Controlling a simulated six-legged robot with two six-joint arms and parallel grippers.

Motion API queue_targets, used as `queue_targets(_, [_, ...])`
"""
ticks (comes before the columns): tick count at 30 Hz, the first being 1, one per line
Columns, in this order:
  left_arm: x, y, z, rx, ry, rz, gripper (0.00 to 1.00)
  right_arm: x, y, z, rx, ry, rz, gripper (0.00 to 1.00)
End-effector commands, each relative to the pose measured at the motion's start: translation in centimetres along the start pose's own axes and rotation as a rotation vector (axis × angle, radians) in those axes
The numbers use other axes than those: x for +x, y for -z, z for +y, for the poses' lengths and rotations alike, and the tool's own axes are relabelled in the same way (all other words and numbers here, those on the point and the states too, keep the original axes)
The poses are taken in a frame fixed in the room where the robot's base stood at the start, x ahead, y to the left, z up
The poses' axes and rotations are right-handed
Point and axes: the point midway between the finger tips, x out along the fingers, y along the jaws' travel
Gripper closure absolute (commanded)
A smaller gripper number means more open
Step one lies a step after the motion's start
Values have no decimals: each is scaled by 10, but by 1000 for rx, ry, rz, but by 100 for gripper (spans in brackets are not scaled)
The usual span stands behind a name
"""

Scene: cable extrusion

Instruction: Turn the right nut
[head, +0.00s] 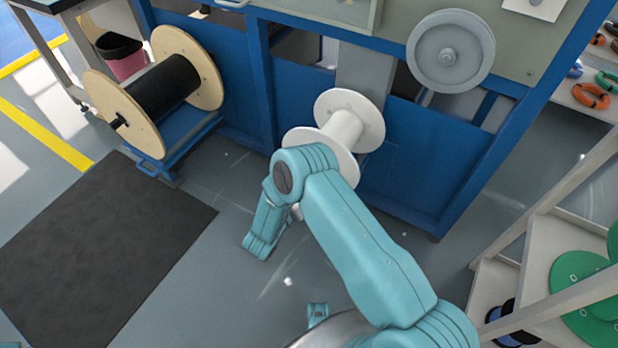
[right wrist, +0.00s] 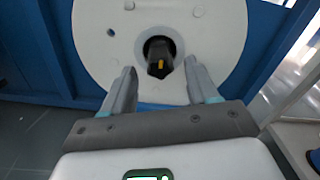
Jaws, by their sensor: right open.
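My right gripper (right wrist: 159,72) is open, with one finger on each side and the nut between and just beyond the tips. I see no contact with the nut. In the head view the white spool (head: 345,125) is mounted at the blue machine frame, and my right arm covers part of its near flange. The nut and my right gripper are hidden there. My left gripper is not in view.
The blue frame (head: 420,165) stands behind the spool, with a grey wheel (head: 450,52) at upper right. A wooden reel with black cable (head: 165,88) stands at left. A shelf (head: 540,255) with green reels is at right. The floor by the dark mat (head: 100,255) is clear.

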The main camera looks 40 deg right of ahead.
Motion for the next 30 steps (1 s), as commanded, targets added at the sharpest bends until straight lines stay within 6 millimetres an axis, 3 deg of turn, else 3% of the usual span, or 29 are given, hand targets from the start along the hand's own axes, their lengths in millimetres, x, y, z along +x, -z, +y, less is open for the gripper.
queue_targets(6, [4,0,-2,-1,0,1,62,22,0,0,1,1,1,41])
queue_targets(15, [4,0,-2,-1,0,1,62,24,0,0,0,-1,1,41])
queue_targets(20, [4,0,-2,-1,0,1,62,24,0,0,0,-1,1,93])
queue_targets(21, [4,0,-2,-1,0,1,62,24,0,0,0,0,1,97])
queue_targets(30, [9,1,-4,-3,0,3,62,23,2,1,36,0,2,97])
